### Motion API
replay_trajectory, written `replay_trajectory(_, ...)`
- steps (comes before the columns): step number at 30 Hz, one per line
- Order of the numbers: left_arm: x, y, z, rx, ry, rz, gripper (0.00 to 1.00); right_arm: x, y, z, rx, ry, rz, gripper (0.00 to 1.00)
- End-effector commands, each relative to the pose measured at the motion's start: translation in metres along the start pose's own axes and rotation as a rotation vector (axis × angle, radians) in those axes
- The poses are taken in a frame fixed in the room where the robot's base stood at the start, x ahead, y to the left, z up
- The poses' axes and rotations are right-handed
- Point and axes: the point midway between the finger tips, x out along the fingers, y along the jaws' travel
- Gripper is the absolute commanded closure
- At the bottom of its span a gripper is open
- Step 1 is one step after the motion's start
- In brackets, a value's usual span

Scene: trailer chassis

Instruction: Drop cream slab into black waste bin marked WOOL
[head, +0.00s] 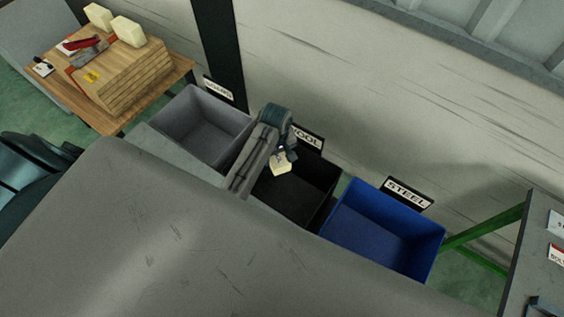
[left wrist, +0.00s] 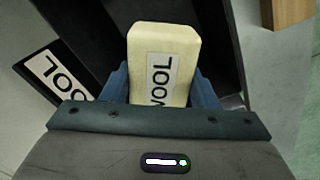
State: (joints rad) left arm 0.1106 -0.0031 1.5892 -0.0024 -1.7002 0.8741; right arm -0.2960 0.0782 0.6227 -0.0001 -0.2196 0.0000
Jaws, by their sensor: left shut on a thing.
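The cream slab (head: 281,163) is held by my left gripper (head: 283,156) above the black bin (head: 318,207) in the head view. A sign behind that bin is partly covered by my arm, with "OOL" readable. In the left wrist view the cream slab (left wrist: 161,50) carries a label reading WOOL and sits between the blue fingers of my left gripper (left wrist: 163,88). The black bin (left wrist: 215,25) shows behind the slab, and the sign (left wrist: 52,72) is at left. My right gripper is not in view.
A grey bin (head: 205,128) stands left of the black bin, and a blue bin (head: 385,235) marked STEEL stands to its right. A wooden table (head: 180,68) at upper left holds a stack of boards and two cream blocks (head: 128,31). A white wall (head: 370,90) runs behind the bins.

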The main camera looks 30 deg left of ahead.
Motion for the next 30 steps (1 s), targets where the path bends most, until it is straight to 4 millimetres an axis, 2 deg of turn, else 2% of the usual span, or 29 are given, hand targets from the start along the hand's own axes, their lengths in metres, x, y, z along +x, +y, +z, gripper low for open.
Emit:
replay_trajectory(1,0.000,0.000,0.000,0.000,0.000,0.000,0.68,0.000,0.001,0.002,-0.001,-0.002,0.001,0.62)
replay_trajectory(2,0.000,0.000,0.000,0.000,0.000,0.000,0.40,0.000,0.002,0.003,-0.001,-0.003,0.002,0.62)
replay_trajectory(5,0.000,0.000,0.000,0.000,0.000,0.000,0.21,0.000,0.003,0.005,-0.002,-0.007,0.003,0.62)
replay_trajectory(13,-0.001,0.000,0.000,0.000,0.000,0.000,0.21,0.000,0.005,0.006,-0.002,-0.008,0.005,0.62)
replay_trajectory(17,-0.007,0.001,-0.001,0.000,0.002,0.002,0.21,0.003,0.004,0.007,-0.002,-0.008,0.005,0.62)
replay_trajectory(20,-0.022,0.001,-0.001,0.000,0.003,0.004,0.21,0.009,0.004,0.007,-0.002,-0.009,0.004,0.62)
replay_trajectory(29,-0.082,0.001,-0.001,0.000,0.003,0.004,0.21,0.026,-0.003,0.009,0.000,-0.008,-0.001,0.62)
replay_trajectory(30,-0.095,0.001,0.000,0.000,0.001,0.002,0.21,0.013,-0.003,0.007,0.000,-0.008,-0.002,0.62)
